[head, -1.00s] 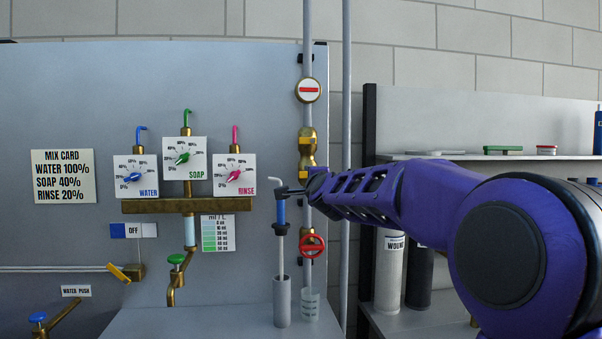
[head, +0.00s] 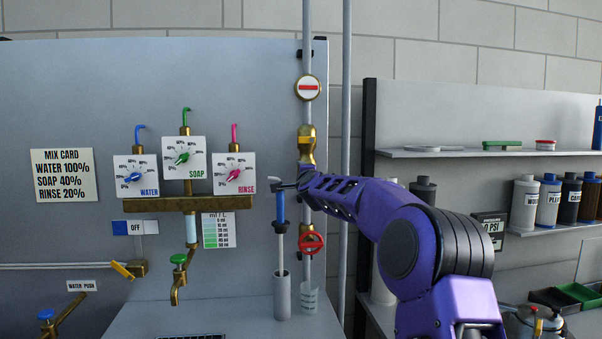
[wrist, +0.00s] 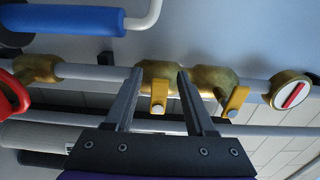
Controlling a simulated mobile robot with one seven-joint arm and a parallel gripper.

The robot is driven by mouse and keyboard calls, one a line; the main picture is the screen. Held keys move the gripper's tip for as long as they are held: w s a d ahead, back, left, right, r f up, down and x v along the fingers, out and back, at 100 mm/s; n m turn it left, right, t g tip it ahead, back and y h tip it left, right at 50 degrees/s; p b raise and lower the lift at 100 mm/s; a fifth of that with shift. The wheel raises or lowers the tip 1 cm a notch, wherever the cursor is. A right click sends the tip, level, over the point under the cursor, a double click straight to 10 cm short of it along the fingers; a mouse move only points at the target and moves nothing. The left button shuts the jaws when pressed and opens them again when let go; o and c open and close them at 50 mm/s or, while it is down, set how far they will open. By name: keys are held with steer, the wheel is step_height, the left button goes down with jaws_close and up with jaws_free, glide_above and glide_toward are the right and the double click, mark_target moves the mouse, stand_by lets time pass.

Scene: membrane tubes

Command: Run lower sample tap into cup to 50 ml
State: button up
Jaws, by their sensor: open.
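My gripper (head: 286,187) is open at the vertical sample pipe (head: 308,70). In the wrist view its two fingers (wrist: 159,72) lie either side of a brass tap body with a yellow lever (wrist: 158,95), the lower of two. I cannot tell whether the fingers touch it. The upper tap (head: 306,145) also shows in the wrist view, with its yellow lever (wrist: 236,101) right of the fingers. In the head view my gripper hides the lower tap. A clear marked cup (head: 309,299) stands below the pipe; its fill level is too small to read.
A blue-handled brush (head: 280,208) in a grey holder (head: 282,297) stands just left of the pipe, near my fingers. A red handwheel (head: 311,243) sits on the pipe below my gripper. A round red-bar sign (head: 308,87) is above. Shelves (head: 450,153) stand right.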

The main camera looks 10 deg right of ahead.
jaws_close()
steer(key=shift+f, duration=0.1)
stand_by(0.4)
steer(key=n, duration=0.1)
steer(key=n+b, duration=0.1)
steer(key=shift+f+n, duration=0.3)
steer(key=shift+n, duration=0.1)
steer(key=shift+d+f+n+b, duration=0.15)
steer(key=shift+n+b, duration=0.1)
steer(key=shift+n, duration=0.5)
steer(key=shift+d+f+n+b, duration=0.15)
steer(key=shift+n+b, duration=0.1)
steer(key=shift+n, duration=0.5)
jaws_free()
